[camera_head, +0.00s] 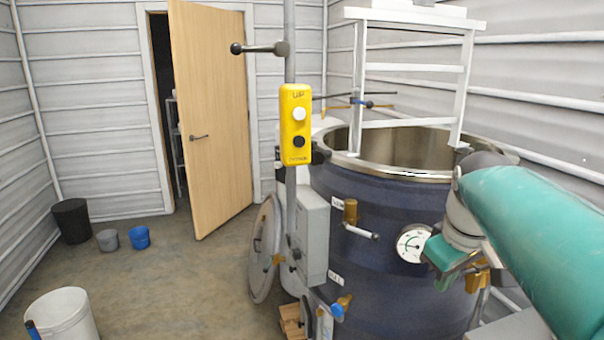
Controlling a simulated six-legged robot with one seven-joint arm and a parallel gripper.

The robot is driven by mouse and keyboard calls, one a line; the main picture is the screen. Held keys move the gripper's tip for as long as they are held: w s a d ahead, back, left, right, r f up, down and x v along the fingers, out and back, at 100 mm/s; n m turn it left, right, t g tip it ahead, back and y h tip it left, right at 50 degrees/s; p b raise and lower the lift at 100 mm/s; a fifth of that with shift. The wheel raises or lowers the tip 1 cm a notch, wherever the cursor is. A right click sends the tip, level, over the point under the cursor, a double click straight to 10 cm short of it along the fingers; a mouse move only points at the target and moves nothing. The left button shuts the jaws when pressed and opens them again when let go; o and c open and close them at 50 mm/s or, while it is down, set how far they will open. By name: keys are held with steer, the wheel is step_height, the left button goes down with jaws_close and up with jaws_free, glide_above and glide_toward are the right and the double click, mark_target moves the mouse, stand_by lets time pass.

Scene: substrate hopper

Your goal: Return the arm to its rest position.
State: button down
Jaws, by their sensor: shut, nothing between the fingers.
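My arm's large teal link comes in from the right edge, in front of the dark blue vat. Its grey joint is near the vat's rim, and the arm folds down from there. My gripper (446,268), with teal parts, is at the lower right beside the vat's round gauge (412,243). It is shut with nothing held. It looks close in front of the vat wall; whether it touches cannot be told. Part of it overlaps brass fittings (479,280) behind.
The open-topped vat (365,255) fills the right side, with a white ladder-like frame (414,68) above. A yellow pendant (296,124) hangs by a pole. A wooden door (212,115) stands ajar. Buckets (62,315) stand on the left floor, otherwise clear.

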steer(key=s+a+f+m+t, duration=0.1)
steer(key=s+a+f+m, duration=0.1)
steer(key=s+a+f, duration=0.2)
steer(key=s+a+f+m+t, duration=0.1)
steer(key=s+a+f+m, duration=0.1)
steer(key=s+a+f, duration=0.3)
steer(key=s, duration=0.4)
steer(key=shift+s+f+m+y, duration=0.15)
steer(key=shift+f+m+y, duration=0.15)
steer(key=shift+f, duration=0.1)
